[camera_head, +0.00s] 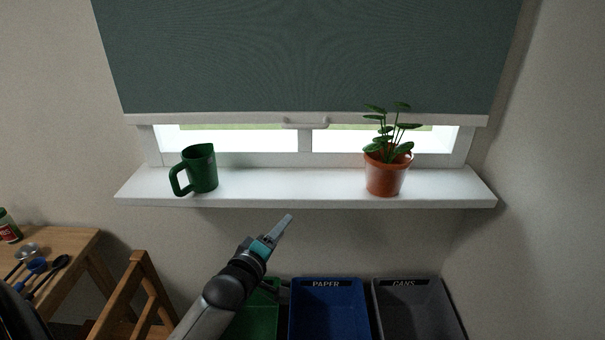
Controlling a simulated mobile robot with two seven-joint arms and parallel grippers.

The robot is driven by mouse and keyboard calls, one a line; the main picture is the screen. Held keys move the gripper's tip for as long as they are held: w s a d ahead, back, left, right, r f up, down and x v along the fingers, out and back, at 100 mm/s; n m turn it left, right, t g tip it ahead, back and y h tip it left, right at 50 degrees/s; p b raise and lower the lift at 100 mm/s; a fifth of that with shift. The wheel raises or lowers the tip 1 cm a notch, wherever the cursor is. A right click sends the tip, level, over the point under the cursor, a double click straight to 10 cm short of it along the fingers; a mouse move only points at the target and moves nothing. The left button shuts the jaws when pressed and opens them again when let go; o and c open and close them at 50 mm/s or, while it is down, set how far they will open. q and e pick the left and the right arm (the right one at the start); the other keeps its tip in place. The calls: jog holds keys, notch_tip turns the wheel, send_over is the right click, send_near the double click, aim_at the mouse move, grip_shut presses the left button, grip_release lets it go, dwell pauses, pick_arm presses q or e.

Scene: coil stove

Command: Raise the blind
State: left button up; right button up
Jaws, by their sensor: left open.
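The dark green blind (305,60) hangs over most of the window. Its white bottom bar (220,118) ends a little above the sill, and a strip of bright window shows below it. A small pale handle (305,123) is at the middle of the bar. My left gripper (286,222) is open and empty, in front of and just below the sill's front edge, lower than the handle and apart from it. My right gripper is not in view.
The white sill (280,187) bears a green mug (199,168) at left and a potted plant (387,172) at right, with clear room between. Below are a green bin (262,315), a blue paper bin (328,312) and a grey cans bin (415,312). A wooden chair (140,300) and table (75,250) stand at left.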

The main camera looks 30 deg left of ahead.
pick_arm(q)
notch_tip(320, 180, up, 11)
jog(key=n+t, duration=0.2)
jog(key=t, duration=0.1)
jog(key=n+t, duration=0.1)
send_near(304, 128)
jog(key=b+x, duration=0.1)
jog(key=x, duration=0.9)
jog(key=shift+w+a+b, duration=0.1)
jog(key=shift+w+b, duration=0.25)
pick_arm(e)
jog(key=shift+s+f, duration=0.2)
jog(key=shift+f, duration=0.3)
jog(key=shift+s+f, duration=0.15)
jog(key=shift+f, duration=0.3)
pick_arm(q)
grip_shut()
